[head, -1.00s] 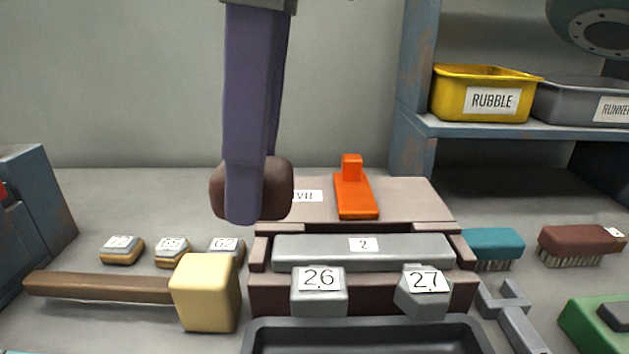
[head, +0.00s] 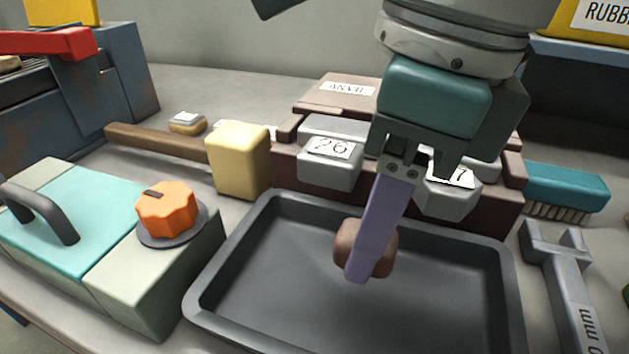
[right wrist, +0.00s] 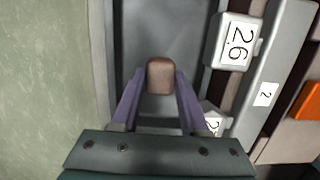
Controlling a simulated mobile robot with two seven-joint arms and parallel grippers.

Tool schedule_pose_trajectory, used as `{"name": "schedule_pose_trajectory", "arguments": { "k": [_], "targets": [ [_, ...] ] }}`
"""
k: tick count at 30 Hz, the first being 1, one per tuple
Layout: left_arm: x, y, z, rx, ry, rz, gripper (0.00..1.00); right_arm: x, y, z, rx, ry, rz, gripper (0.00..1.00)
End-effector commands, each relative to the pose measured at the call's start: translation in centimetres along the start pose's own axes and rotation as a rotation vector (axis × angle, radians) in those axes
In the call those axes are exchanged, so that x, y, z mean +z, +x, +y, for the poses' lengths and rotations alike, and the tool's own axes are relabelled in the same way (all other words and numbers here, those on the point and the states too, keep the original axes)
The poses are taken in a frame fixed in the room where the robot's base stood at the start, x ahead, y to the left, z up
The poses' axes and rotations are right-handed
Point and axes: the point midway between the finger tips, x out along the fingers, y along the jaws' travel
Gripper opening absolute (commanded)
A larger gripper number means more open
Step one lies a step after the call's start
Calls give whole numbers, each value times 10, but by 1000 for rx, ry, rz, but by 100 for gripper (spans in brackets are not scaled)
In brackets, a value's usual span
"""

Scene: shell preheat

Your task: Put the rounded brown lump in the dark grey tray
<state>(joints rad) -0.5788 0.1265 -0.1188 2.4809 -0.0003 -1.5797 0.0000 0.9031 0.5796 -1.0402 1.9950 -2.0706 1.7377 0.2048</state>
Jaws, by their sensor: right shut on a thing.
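The rounded brown lump (head: 345,246) is held between the purple fingers of my right gripper (head: 366,252). In the head view it shows over the dark grey tray (head: 250,290), in front of the tray's floor. The right wrist view shows the lump (right wrist: 160,77) between both fingertips (right wrist: 160,82), with the tray floor (right wrist: 185,35) behind it. I cannot tell whether the lump touches the tray floor. The tray is otherwise empty where it shows. My left gripper is not in view.
A teal box with an orange knob (head: 167,208) stands left of the tray. A mallet (head: 238,160) and blocks marked 26 (head: 330,160) and 27 (head: 447,200) stand behind it. A grey wrench (head: 570,285) and a teal brush (head: 565,190) are at the right.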

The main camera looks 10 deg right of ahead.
Motion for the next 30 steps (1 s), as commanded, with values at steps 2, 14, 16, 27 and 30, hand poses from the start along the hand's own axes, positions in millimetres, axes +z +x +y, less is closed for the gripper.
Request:
{"name": "schedule_pose_trajectory", "arguments": {
  "k": [2, 14, 16, 27, 30],
  "targets": [
    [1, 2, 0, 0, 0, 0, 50, -1, 10, 0, 1, 3, 0, 0],
    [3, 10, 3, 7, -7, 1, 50, -9, 55, 0, 2, 2, 1, 0],
    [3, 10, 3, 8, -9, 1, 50, -9, 56, 0, 0, 1, 0, 0],
    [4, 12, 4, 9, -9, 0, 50, -9, 58, 0, 0, 1, 0, 51],
    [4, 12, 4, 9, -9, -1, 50, -9, 58, 0, 0, 1, 0, 62]
  ]
}}
